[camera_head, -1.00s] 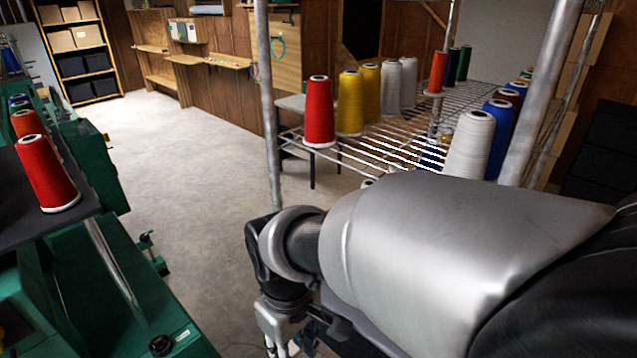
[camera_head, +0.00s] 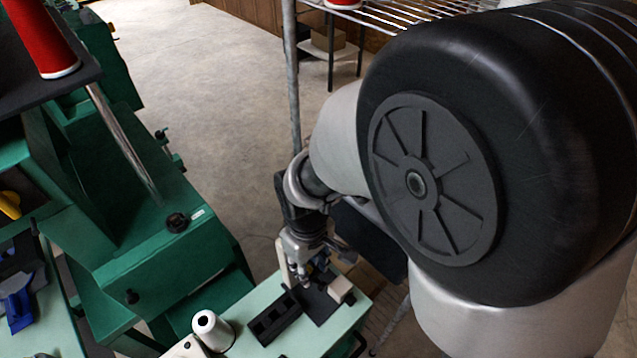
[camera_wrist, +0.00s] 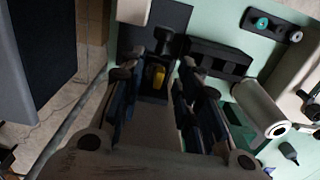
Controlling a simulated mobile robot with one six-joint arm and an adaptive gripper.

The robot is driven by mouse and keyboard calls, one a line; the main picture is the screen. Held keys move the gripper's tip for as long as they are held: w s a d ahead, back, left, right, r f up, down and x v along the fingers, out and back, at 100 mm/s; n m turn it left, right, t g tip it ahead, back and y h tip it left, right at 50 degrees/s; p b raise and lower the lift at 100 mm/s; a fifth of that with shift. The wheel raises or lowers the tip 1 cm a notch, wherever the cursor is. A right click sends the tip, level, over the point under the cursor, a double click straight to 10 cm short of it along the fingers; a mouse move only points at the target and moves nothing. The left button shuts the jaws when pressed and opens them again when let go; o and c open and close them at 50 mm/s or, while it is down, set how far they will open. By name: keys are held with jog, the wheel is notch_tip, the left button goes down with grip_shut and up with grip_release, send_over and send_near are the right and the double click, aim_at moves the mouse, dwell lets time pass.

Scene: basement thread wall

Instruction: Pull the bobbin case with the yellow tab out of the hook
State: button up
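In the wrist view, the yellow tab (camera_wrist: 156,75) shows against a dark housing, apparently the hook; the bobbin case around it is too dark to make out. My gripper (camera_wrist: 162,88) is open, with a dark finger on each side of the tab. A gap shows between the fingers and the tab, and I cannot tell how far below the fingers the tab lies. In the head view, my gripper (camera_head: 303,268) is low over the pale green table (camera_head: 325,340); the tab cannot be made out there.
A black compartment tray (camera_head: 273,318) and a white thread cone (camera_head: 212,330) stand close by on the table. A dark mat (camera_head: 318,303) lies under my gripper. A green bobbin (camera_wrist: 262,23) sits in a dark holder. Green machines (camera_head: 165,245) stand at left.

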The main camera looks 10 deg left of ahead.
jog(key=shift+f, duration=0.1)
jog(key=shift+c, duration=0.2)
grip_shut()
dwell(0.4)
